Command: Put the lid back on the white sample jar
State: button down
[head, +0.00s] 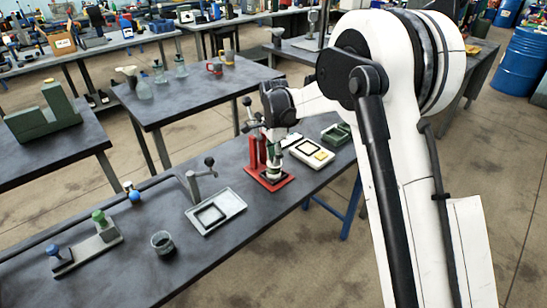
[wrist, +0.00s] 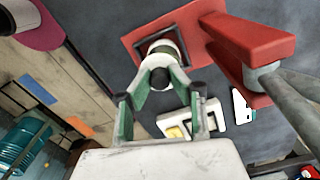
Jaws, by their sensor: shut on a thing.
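My gripper (head: 272,147) points down over the red stand (head: 268,180) on the near bench. In the wrist view my gripper (wrist: 160,82) has its green-padded fingers closed around a dark, round-topped piece (wrist: 159,78), which looks like the lid's knob. Directly beneath it is the white sample jar (head: 274,171), which also shows in the wrist view (wrist: 154,47). The jar stands upright inside a dark square frame on the red base. The piece and jar line up closely; the fingers hide the join, so I cannot tell whether they touch.
The red stand's upright (wrist: 250,45) rises close beside my gripper. A pale tray with a yellow insert (head: 312,153) lies to the right.

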dwell(0.4)
jog(key=c, duration=1)
grip_release()
jog(key=shift+r, duration=0.15)
jog(key=shift+s+r+p, duration=0.1)
jog(key=shift+r+p, duration=1.15)
jog(key=shift+r, duration=2.15)
grip_shut()
jog(key=shift+f+b, duration=1.85)
jog(key=shift+f, duration=0.8)
